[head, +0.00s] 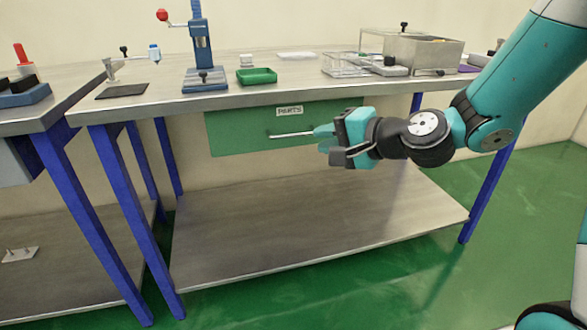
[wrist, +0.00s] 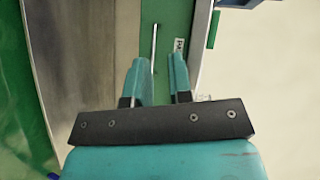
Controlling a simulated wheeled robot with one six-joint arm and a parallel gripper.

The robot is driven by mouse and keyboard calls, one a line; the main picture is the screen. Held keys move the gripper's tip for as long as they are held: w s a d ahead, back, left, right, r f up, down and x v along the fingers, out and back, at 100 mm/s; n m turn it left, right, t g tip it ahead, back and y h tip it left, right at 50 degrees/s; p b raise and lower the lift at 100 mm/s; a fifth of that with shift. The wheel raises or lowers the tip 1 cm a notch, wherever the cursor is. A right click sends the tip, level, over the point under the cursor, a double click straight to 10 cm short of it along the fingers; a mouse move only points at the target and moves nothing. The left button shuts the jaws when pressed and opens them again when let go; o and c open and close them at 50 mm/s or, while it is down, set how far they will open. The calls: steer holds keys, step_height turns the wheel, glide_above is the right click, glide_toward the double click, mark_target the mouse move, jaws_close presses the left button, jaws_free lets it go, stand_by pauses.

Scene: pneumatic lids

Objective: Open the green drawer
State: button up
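The green drawer (head: 235,132) hangs under the workbench top, with a "PARTS" label and a thin silver bar handle (head: 291,134) across its front. The drawer looks shut. My gripper (head: 324,139) is in front of the drawer's right part, near the right end of the handle. In the wrist view my gripper (wrist: 162,75) has its two teal fingers apart, and the handle (wrist: 154,48) shows between and beyond the fingertips. The fingers do not appear closed on it. The drawer's green front also shows in the wrist view (wrist: 172,18).
A steel lower shelf (head: 300,230) lies below the drawer between blue legs (head: 120,200).

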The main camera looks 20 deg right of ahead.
mark_target(295, 135)
steer(key=w+d+f+m+t+h+b, duration=0.2)
steer(key=w+d+f+m+t, duration=0.1)
steer(key=d+f+m, duration=0.15)
steer(key=x, duration=1.1)
steer(key=p+x, duration=0.1)
steer(key=x, duration=0.5)
steer(key=shift+w+d+f, duration=0.15)
steer(key=shift+d+f, duration=0.25)
jaws_close()
